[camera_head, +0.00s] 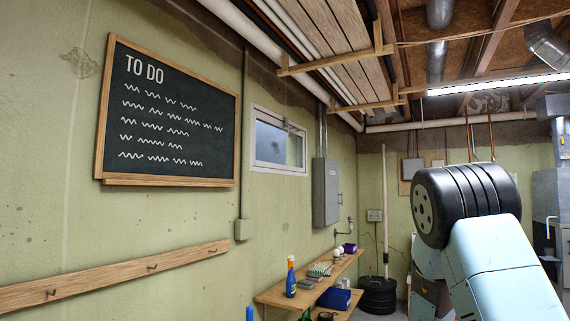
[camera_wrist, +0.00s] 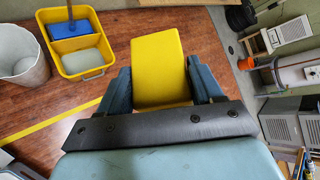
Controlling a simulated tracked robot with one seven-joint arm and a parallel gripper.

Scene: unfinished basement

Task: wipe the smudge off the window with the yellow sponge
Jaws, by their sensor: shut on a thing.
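The yellow sponge (camera_wrist: 157,62) is held between the two dark blue fingers of my gripper (camera_wrist: 158,80) in the wrist view. It sticks out beyond the fingertips and hangs clear of the brown surface below. The window (camera_head: 278,142) is a small white-framed pane high on the green wall in the head view, right of the chalkboard. Its left part looks bluish and cloudy; I cannot tell the smudge's exact outline. In the head view my arm is at the right, well apart from the window, and my gripper and the sponge are out of sight.
A grey electrical box (camera_head: 326,191) hangs right of the window. Below is a wooden shelf (camera_head: 272,297) with a blue bottle (camera_head: 291,279) and small items. The chalkboard (camera_head: 170,115) hangs left. The wrist view shows a yellow two-part bucket (camera_wrist: 103,71) and a whitish bin (camera_wrist: 22,68).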

